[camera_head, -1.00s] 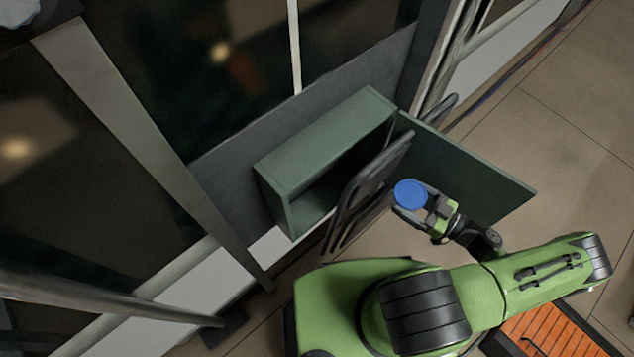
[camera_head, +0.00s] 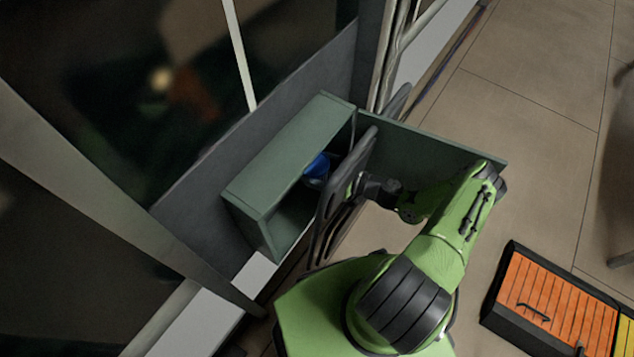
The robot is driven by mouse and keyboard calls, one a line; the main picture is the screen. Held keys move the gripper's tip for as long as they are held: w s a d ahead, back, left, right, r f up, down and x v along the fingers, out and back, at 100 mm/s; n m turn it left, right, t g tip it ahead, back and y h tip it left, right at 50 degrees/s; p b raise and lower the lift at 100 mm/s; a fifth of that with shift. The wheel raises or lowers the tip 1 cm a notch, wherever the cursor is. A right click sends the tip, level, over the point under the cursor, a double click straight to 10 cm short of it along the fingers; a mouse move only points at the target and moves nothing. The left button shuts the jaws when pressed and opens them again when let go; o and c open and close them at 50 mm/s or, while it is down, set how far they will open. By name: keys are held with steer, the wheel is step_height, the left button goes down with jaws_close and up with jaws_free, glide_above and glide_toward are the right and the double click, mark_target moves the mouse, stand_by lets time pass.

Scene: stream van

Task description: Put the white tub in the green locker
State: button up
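The green locker (camera_head: 283,156) is mounted on the dark wall, with its door (camera_head: 425,147) swung wide open to the right. A tub with a blue lid (camera_head: 317,166) is inside the locker opening, partly hidden by the locker's top edge and a dark rack; only a little of its paler side shows. My gripper reaches in behind the dark rack at the opening, and its fingers are hidden, so I cannot see whether they still hold the tub. My wrist (camera_head: 383,190) shows just right of the rack.
The dark slatted rack (camera_head: 341,193) stands upright in front of the locker's right part, close to my wrist. An orange slatted case (camera_head: 556,306) lies on the floor at lower right.

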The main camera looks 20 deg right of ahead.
step_height(320, 180, down, 7)
steer(key=b, duration=0.3)
steer(key=shift+s+d, duration=0.1)
steer(key=shift+f, duration=0.15)
steer(key=o, duration=0.9)
steer(key=shift+o, duration=0.2)
steer(key=p+v, duration=0.1)
steer(key=v, duration=1)
steer(key=shift+s+d, duration=0.25)
